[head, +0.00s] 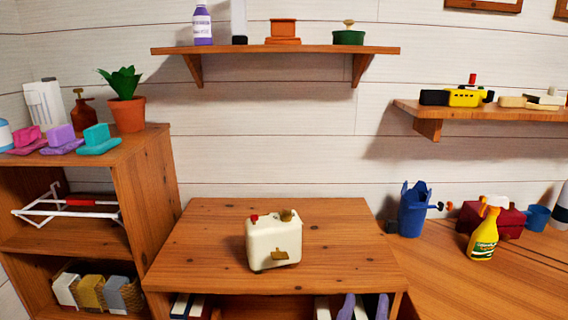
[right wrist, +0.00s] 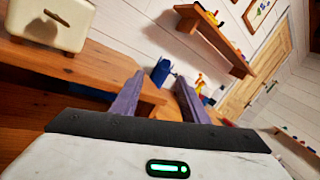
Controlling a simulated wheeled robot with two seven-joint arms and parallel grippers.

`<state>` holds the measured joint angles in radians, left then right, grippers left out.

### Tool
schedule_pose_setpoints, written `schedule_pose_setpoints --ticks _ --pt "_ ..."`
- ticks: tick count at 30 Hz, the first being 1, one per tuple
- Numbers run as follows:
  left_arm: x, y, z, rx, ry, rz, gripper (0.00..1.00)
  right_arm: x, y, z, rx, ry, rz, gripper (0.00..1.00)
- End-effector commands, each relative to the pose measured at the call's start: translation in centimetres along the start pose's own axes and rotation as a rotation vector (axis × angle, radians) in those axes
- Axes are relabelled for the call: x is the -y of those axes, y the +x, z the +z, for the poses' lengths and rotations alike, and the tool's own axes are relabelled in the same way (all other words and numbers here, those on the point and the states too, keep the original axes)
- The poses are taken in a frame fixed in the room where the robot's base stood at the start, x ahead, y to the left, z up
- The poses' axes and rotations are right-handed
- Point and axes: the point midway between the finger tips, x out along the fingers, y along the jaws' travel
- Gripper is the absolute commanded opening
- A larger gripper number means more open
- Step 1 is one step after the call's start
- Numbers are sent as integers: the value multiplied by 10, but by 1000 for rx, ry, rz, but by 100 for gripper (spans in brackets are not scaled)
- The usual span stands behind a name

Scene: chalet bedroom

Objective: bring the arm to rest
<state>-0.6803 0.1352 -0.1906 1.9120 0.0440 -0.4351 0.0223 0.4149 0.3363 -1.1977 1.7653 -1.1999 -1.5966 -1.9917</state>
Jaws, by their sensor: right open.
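My right gripper (head: 364,297) shows at the bottom edge of the head view as two purple fingertips, in front of the wooden cabinet. In the right wrist view its two purple fingers (right wrist: 159,78) are spread apart with nothing between them. The gripper is open and empty, and the rest of that arm is out of the head view. My left gripper is in neither view.
A cream box (head: 273,241) with brass and red parts stands on the cabinet top (head: 340,230). At right a blue watering can (head: 413,210) and yellow spray bottle (head: 484,235) stand on a wooden surface. A shelf unit (head: 150,175) stands left; wall shelves (head: 280,50) hang above.

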Motion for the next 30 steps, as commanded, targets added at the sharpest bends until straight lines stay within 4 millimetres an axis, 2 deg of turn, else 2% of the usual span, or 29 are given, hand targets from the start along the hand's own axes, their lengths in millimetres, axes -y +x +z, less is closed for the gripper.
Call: schedule_pose_setpoints --ticks 3,9,11,14,17,20,24,27,30 --pt "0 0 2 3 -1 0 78 34 20 -25 26 -98 -45 41" --pt "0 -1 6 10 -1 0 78 94 50 -55 68 -252 -115 41" --pt "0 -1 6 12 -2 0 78 81 42 -82 -23 -142 -51 41" --pt "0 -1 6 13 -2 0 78 72 34 -121 -155 25 14 41" --pt "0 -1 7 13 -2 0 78 65 19 -164 -304 215 58 41" --pt "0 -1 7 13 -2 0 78 58 -4 -210 -483 454 74 41" --pt "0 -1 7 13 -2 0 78 54 -57 -276 -789 905 0 41" --pt "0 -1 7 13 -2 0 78 56 -100 -311 -997 1281 -145 41" --pt "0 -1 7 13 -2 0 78 64 -131 -330 -1135 1603 -320 41"
